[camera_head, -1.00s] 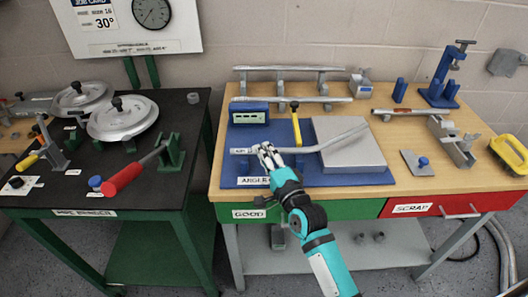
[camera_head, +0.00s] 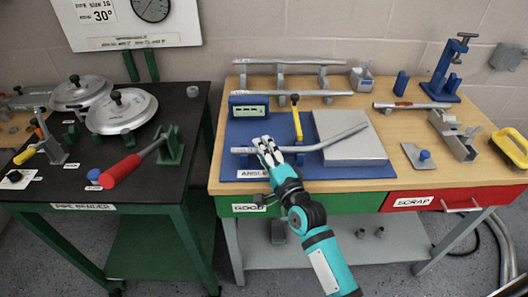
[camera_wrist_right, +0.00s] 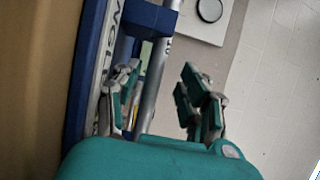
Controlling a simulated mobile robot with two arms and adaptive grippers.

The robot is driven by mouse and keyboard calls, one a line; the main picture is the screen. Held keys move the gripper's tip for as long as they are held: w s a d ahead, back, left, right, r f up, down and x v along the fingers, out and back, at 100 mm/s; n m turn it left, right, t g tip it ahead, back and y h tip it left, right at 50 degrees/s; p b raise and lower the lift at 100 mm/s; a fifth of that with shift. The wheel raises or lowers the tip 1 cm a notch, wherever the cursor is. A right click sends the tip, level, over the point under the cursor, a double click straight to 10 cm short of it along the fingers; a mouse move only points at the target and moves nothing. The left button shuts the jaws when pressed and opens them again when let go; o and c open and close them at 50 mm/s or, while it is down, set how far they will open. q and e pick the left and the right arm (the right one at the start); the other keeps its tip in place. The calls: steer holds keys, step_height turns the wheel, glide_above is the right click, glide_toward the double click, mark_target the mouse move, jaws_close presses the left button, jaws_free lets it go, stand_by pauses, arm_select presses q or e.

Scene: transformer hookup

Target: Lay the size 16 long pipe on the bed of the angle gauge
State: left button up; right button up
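The bent grey pipe (camera_head: 345,136) lies across the blue bed of the angle gauge (camera_head: 228,172), its right part angled up over the grey block (camera_head: 352,152). Its size marking is not readable here. The gauge has a display (camera_head: 248,112) and a yellow arm (camera_head: 297,122). My right gripper (camera_head: 268,150) is at the left part of the pipe, partly covering it. In the right wrist view my right gripper (camera_wrist_right: 160,95) has its fingers spread apart, with the pipe (camera_wrist_right: 154,85) running through the gap between them. My left gripper is not in view.
Two long pipes (camera_head: 290,62) (camera_head: 315,94) lie on supports at the back of the wooden table. A short pipe (camera_head: 412,105), a blue stand (camera_head: 446,80) and a yellow handle (camera_head: 512,148) are to the right. The black bender table (camera_head: 130,185) stands left.

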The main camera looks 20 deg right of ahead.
steer(key=shift+f, duration=0.2)
steer(key=shift+s, duration=0.3)
steer(key=s+d, duration=0.2)
steer(key=s, duration=0.9)
steer(key=shift+s+f, duration=0.15)
steer(key=shift+a, duration=0.1)
